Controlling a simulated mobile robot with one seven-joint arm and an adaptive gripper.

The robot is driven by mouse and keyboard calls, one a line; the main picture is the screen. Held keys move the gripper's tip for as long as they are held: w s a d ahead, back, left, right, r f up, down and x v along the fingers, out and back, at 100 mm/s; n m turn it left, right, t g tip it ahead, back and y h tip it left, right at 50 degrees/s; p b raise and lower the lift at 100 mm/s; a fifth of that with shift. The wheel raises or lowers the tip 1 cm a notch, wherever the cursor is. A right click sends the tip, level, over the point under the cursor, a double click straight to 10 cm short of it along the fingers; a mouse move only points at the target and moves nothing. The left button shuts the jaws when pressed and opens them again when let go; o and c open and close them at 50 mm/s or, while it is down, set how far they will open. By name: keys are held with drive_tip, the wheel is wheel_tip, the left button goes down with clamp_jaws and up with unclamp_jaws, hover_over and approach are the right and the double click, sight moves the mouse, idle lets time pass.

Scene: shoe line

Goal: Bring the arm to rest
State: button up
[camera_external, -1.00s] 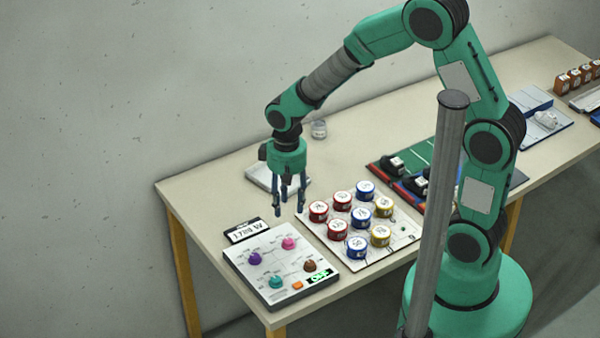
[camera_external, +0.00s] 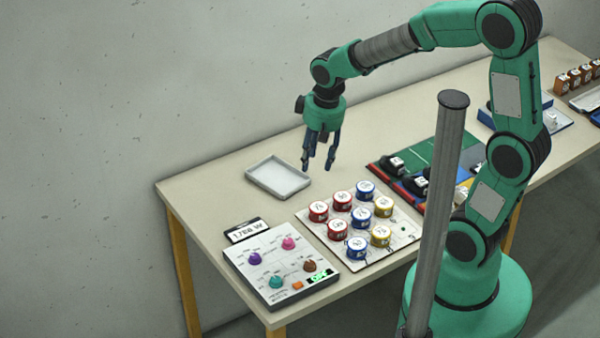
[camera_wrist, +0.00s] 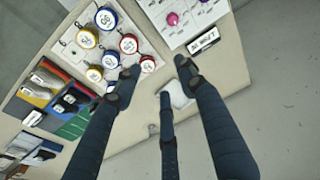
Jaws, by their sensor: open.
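My gripper (camera_external: 320,165) is open and empty. In the external view it hangs above the table (camera_external: 215,180), behind the board of round tins and to the right of the empty white tray (camera_external: 278,178). In the wrist view its dark fingers (camera_wrist: 160,85) are spread apart with nothing between them. The white tray shows there partly hidden behind the fingers (camera_wrist: 178,96). My arm is raised and bent above the table.
A white board (camera_external: 402,229) with several red, blue and yellow tins stands at the front. A control panel (camera_external: 283,265) with coloured knobs and a small display (camera_external: 247,230) are left of it. A coloured tray (camera_external: 438,160) with dark items lies to the right.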

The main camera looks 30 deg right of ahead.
drive_tip(key=s+d+r+m+t, duration=0.1)
drive_tip(key=s+d+r+t, duration=0.2)
drive_tip(key=s+d+r, duration=1)
wheel_tip(320, 180, up, 3)
drive_tip(key=shift+s+d+f+t+h, duration=0.2)
drive_tip(key=shift+s+d+t+h, duration=0.15)
drive_tip(key=shift+s, duration=0.85)
drive_tip(key=shift+w+a, duration=0.1)
drive_tip(key=shift+a, duration=0.05)
idle(1.7)
